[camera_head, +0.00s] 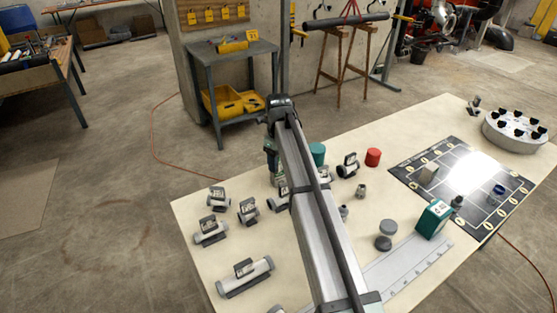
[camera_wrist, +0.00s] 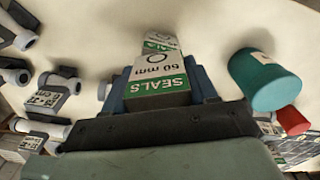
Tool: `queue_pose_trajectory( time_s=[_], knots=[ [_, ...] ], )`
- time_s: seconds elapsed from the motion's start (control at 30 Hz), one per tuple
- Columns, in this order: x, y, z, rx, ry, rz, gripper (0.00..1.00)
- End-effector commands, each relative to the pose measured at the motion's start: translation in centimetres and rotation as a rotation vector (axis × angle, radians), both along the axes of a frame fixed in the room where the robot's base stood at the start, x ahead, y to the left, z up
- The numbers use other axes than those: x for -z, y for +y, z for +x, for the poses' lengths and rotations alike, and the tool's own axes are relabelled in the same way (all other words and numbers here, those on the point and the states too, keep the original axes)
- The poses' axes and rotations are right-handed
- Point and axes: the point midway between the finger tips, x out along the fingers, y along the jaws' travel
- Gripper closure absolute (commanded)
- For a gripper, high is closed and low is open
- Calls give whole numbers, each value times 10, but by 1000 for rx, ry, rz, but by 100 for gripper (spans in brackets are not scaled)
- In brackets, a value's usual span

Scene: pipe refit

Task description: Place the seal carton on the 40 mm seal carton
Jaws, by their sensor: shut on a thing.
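My gripper (camera_wrist: 160,88) is shut on a white and green seal carton (camera_wrist: 158,72) marked "SEALS 60 mm", with blue fingers on both sides of it. Just beyond it in the wrist view is another white and green seal carton (camera_wrist: 162,42), partly hidden by the held one. Its size marking cannot be read. I cannot tell whether the two cartons touch. In the head view my gripper (camera_head: 271,150) is over the table's far left part, and my arm hides much of that spot.
A teal cylinder (camera_wrist: 268,80) stands close beside the gripper, with a red cylinder (camera_wrist: 292,121) past it. Grey pipe fittings (camera_head: 210,231) lie on the left of the table (camera_head: 190,207). A green box (camera_head: 432,218), a dark marked mat (camera_head: 412,180) and a round rack (camera_head: 513,137) are to the right.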

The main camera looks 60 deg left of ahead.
Motion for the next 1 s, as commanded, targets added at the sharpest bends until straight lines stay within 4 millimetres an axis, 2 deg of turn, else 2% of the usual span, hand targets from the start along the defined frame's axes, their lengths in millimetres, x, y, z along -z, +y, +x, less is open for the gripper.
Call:
queue_pose_trajectory(
  time_s=[0.13, 0.17, 0.4, 0.77, 0.87, 1.0],
  knots=[
    [3, 0, 0, 0, 0, 0, 73],
    [3, 0, 0, 0, 0, 0, 41],
    [3, 0, 0, 0, 0, 0, 18],
    [-3, 0, 0, 0, 0, 0, 17],
    [-14, 1, 0, 0, 0, 0, 17],
    [-39, 1, 0, 0, -1, 1, 17]
  ],
)
